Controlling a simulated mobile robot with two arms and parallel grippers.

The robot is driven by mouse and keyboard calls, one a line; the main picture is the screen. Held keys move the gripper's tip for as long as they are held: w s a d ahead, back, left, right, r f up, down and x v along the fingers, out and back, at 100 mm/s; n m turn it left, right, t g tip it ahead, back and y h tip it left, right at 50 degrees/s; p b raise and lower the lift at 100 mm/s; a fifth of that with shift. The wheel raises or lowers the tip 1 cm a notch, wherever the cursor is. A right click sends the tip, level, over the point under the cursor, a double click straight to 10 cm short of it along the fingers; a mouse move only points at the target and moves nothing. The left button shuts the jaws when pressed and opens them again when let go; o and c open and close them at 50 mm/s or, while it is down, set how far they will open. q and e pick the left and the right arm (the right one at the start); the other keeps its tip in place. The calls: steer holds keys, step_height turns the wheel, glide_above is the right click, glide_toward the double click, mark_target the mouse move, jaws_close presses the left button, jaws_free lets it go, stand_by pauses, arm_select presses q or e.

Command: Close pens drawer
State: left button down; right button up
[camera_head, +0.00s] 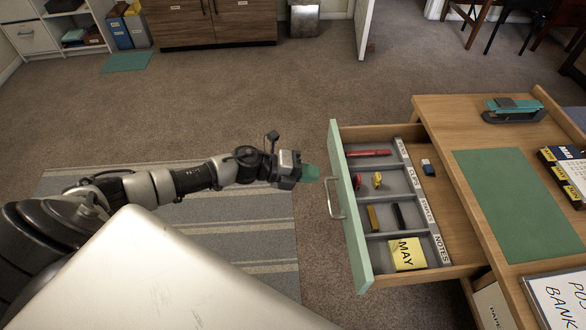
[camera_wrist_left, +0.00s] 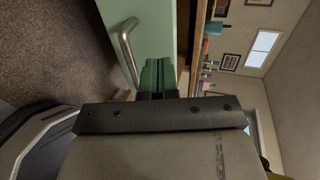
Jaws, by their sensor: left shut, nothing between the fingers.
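The open drawer has a pale green front (camera_head: 348,215) with a metal handle (camera_head: 333,198) and stands pulled out to the left of the desk. My left gripper (camera_head: 310,173) is just left of the drawer front, fingers shut and empty, beside the handle's upper end. In the left wrist view the green fingertips (camera_wrist_left: 158,76) are close to the drawer front and handle (camera_wrist_left: 129,45); contact cannot be told. My right gripper is not in view.
A small blue item (camera_head: 428,168) lies in the drawer's rear. Striped rug (camera_head: 240,235) and open carpet lie left of the drawer.

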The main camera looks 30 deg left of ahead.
mark_target(342, 174)
arm_select(q)
steer(key=x, duration=0.4)
steer(key=shift+w+d+r, duration=0.2)
steer(key=shift+r, duration=0.15)
steer(key=shift+w+d, duration=0.3)
steer(key=shift+d, duration=0.15)
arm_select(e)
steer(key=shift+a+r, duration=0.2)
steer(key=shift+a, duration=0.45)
arm_select(q)
steer(key=shift+w+d, duration=0.1)
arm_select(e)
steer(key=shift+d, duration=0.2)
